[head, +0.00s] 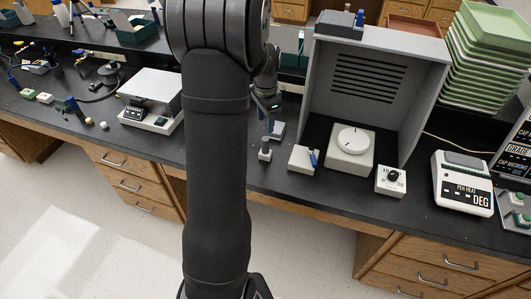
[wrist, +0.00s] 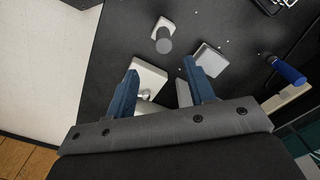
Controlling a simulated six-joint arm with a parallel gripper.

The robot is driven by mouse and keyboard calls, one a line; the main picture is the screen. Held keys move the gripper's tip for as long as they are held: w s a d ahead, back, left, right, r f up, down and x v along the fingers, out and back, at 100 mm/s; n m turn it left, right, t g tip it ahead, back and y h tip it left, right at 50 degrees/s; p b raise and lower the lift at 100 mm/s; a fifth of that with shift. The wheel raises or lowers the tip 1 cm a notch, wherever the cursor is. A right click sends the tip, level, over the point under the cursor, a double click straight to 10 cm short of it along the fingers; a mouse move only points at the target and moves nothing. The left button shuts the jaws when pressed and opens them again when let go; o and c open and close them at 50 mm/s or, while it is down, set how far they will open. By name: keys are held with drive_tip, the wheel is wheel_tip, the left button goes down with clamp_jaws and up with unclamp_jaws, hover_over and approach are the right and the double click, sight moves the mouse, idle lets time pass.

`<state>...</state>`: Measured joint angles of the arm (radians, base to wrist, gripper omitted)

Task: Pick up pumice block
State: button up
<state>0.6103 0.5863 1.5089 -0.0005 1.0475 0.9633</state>
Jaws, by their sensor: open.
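My gripper (wrist: 160,85) points down over the black bench with its two blue fingers apart. In the wrist view a pale, flat-sided block (wrist: 150,74) lies between and beyond the fingers, with a rounded shiny shape at its near side. I cannot tell whether this is the pumice block. A light grey block (wrist: 211,60) lies just beyond the right finger, apart from it. No block is clearly gripped. In the head view my gripper (head: 268,118) is small and partly hidden behind my arm, above a grey-blue block (head: 278,131).
A small white block with a grey cylinder (wrist: 164,38) stands ahead of the fingers. A blue-handled item (wrist: 288,71) is at right. A grey hood (head: 405,75) stands right of my gripper, and a white balance (head: 152,100) left of my arm. The bench edge drops to floor.

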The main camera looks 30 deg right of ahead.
sight(265, 144)
wheel_tip(265, 144, down, 7)
drive_tip(key=shift+f, duration=0.2)
drive_tip(key=f, duration=0.5)
drive_tip(key=shift+w+d+f, duration=0.1)
drive_tip(key=shift+w, duration=0.2)
drive_tip(key=c, duration=1.1)
